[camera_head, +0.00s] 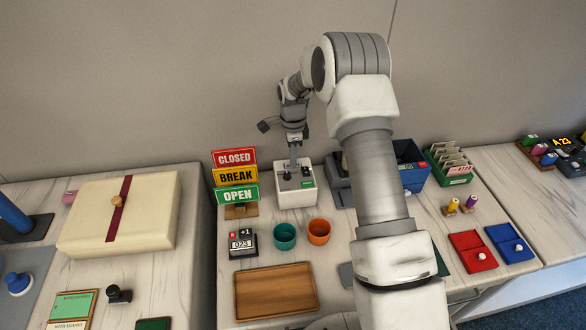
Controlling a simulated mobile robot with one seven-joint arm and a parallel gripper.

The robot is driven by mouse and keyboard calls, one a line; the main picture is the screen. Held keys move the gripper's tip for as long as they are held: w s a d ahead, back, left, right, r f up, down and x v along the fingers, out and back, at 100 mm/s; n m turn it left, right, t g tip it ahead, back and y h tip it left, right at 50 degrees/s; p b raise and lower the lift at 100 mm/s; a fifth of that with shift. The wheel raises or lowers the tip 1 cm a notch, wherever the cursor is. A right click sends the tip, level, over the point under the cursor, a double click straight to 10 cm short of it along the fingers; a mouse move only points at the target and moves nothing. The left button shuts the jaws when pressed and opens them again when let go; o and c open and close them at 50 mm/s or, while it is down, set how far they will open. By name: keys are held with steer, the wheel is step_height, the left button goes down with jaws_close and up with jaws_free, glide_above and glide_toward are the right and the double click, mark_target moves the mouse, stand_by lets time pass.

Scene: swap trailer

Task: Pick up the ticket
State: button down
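I cannot make out a separate ticket clearly. A white box-shaped machine (296,198) stands at the back of the middle table, with dark parts on top and a small green mark at its upper right. My gripper (293,168) points down just over this machine. Its fingertips are small and dark here, and I cannot tell whether they touch anything or hold anything. A small counter block reading "+1" and "023" (242,242) stands in front and to the left. My arm covers part of the table to the right of the machine.
Closed, break and open signs (236,178) stand left of the machine. A teal cup (285,236), an orange cup (319,231) and an empty wooden tray (275,291) are in front. A blue bin (411,172) and a green card box (454,180) stand right.

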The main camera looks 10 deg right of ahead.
steer(key=shift+r, duration=0.1)
step_height(320, 180, up, 10)
stand_by(0.4)
